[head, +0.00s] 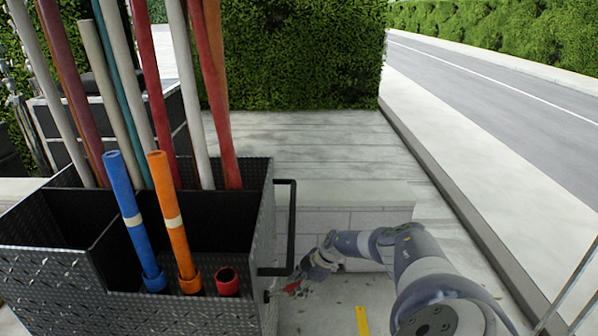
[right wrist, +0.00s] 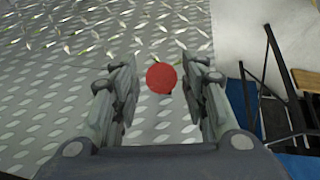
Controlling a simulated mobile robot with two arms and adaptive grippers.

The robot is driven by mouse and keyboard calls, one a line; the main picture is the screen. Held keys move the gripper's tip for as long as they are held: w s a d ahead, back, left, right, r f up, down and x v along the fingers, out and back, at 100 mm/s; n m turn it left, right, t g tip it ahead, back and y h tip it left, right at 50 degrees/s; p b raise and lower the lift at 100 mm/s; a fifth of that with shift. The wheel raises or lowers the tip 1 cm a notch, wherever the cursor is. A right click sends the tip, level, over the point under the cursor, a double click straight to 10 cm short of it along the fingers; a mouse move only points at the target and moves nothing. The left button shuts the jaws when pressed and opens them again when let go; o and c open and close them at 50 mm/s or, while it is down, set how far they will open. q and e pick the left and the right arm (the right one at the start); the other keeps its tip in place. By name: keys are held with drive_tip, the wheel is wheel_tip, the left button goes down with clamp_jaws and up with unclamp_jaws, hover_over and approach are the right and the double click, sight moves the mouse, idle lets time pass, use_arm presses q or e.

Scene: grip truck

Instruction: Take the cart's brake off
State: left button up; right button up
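The cart (head: 50,270) is a diamond-plate metal bin with black compartments at the left of the head view. A black bar handle (head: 290,225) stands out from its right side. In the right wrist view a round red knob (right wrist: 161,78) stands out against the diamond-plate wall (right wrist: 60,105). My right gripper (head: 292,287) is beside the cart's right side, low under the handle. In the wrist view this gripper (right wrist: 163,85) is open, with the red knob between its fingers; I cannot tell whether they touch it. My left gripper is not in view.
A blue tube (head: 127,205) and an orange tube (head: 172,215) stand in the cart's front, next to a red ring (head: 228,282). Several long poles rise behind. A low block wall (head: 345,222) and hedge (head: 290,55) lie beyond. A yellow strip (head: 362,321) lies on pavement.

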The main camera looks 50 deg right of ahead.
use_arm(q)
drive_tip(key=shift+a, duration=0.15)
use_arm(e)
drive_tip(key=shift+s+d+r, duration=0.25)
drive_tip(key=shift+s+r, duration=0.1)
drive_tip(key=shift+r, duration=0.2)
drive_tip(key=v, duration=1)
drive_tip(key=shift+r, duration=0.3)
drive_tip(key=shift+s, duration=0.2)
